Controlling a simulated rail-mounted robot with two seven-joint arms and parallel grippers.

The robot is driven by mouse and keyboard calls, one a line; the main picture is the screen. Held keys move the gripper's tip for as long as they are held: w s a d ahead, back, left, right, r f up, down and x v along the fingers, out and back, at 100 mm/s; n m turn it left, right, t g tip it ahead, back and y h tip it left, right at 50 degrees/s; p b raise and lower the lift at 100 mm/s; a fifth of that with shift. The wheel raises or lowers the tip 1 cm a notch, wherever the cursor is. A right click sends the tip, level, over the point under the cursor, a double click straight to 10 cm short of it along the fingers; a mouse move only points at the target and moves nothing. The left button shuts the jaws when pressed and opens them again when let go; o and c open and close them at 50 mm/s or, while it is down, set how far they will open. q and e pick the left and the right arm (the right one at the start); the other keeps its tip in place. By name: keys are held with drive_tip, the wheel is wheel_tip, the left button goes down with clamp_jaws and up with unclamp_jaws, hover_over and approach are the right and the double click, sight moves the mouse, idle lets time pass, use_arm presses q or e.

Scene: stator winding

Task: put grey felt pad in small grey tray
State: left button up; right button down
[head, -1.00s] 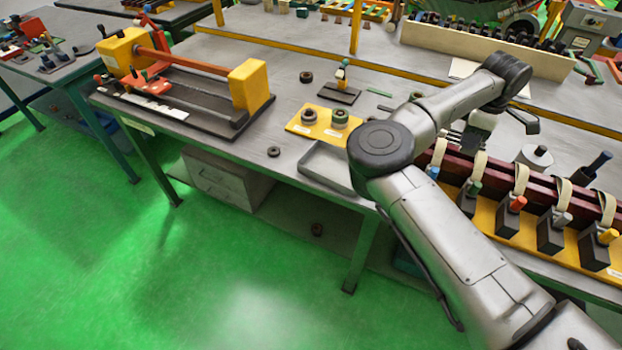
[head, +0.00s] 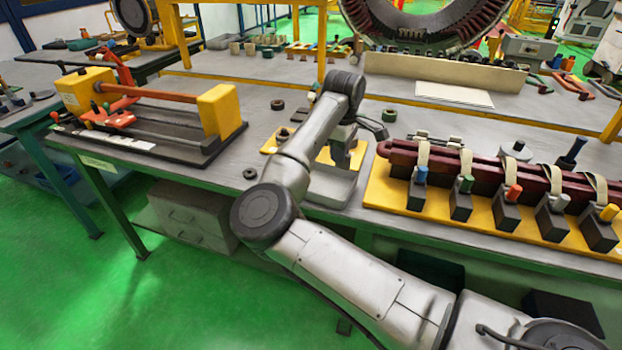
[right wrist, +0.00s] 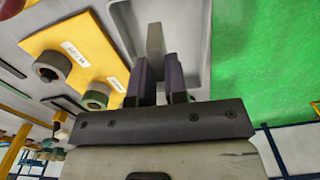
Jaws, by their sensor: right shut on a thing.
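My right gripper (right wrist: 160,85) is shut on the grey felt pad (right wrist: 155,40), a small grey block that sticks out past the dark fingertips. In the right wrist view the pad appears over the small grey tray (right wrist: 192,30), whose raised rim runs around it. I cannot tell whether the pad touches the tray floor. In the head view the tray (head: 335,190) is at the table's front edge, partly hidden by my right arm, and my right gripper (head: 345,158) is above it. The pad is not distinct there. My left gripper is not in view.
A yellow board (right wrist: 75,35) with a dark ring (right wrist: 50,68) and a green ring (right wrist: 97,96) lies beside the tray. A yellow rack with red coils (head: 375,190) stands to the right. A yellow-ended fixture (head: 222,112) stands to the left.

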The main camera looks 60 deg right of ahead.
drive_tip(key=w+f, duration=0.1)
drive_tip(key=w, duration=0.1)
drive_tip(key=w+a+f+b, duration=0.1)
drive_tip(key=w, duration=0.1)
drive_tip(key=w+f, duration=0.2)
drive_tip(key=shift+w+a, duration=0.15)
drive_tip(key=shift+w, duration=0.05)
drive_tip(key=shift+f+b, duration=1.1)
drive_tip(key=shift+f, duration=0.95)
drive_tip(key=shift+w+f, duration=0.1)
drive_tip(key=c, duration=1.1)
unclamp_jaws()
drive_tip(key=shift+c, duration=0.2)
drive_tip(key=shift+r, duration=0.35)
wheel_tip(320, 180, up, 12)
drive_tip(key=p, duration=0.3)
drive_tip(key=shift+f+p, duration=0.2)
drive_tip(key=shift+p, duration=0.15)
